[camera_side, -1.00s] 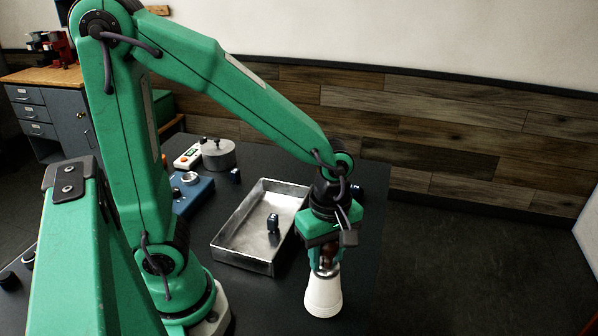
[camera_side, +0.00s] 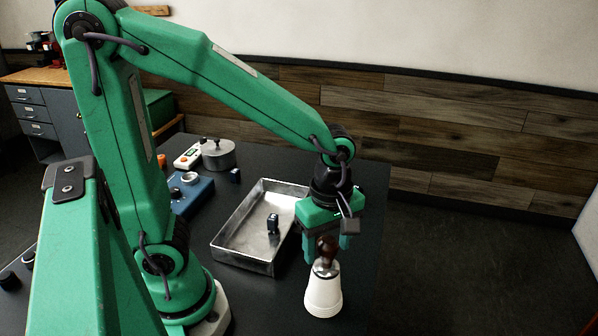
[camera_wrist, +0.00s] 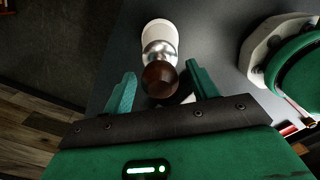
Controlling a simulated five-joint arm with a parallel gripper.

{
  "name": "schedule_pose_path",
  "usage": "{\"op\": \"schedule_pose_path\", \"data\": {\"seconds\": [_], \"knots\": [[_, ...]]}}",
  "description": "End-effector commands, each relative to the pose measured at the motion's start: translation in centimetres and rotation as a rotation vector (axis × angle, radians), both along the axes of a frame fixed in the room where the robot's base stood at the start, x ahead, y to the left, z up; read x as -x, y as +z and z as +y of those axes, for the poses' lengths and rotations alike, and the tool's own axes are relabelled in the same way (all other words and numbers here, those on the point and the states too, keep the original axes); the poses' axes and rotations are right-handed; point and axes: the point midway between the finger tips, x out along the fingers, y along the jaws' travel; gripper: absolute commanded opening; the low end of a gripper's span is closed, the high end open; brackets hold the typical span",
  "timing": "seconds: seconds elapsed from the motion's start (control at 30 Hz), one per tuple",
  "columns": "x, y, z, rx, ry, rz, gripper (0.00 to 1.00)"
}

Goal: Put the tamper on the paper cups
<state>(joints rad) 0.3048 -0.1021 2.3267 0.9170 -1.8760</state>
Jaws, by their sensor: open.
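The tamper (camera_side: 327,256) has a dark brown knob handle and a shiny metal base. It stands upright on top of the white paper cups (camera_side: 323,297), which are stacked upside down near the table's right edge. In the wrist view the tamper's brown knob (camera_wrist: 159,79) hides part of its metal base, with the white cups (camera_wrist: 160,32) beyond. My gripper (camera_side: 326,254) is open, its fingers apart on either side of the handle. In the wrist view my gripper (camera_wrist: 159,82) shows a gap between each finger and the knob.
A metal tray (camera_side: 232,254) with a small dark block (camera_side: 273,223) in it lies left of the cups. A blue device (camera_side: 192,194), a metal pot (camera_side: 218,154) and a white box with buttons (camera_side: 188,157) stand farther back. The table ends just right of the cups.

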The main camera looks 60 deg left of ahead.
Motion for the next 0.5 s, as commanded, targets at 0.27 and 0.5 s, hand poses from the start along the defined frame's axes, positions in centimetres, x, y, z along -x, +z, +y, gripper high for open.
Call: {"op": "schedule_pose_path", "data": {"seconds": [0.27,0.5], "knots": [[-0.1,4.6,0.0,0.002,0.000,-0.005,0.58],[0.0,8.0,0.0,0.001,0.000,-0.002,0.58]]}}
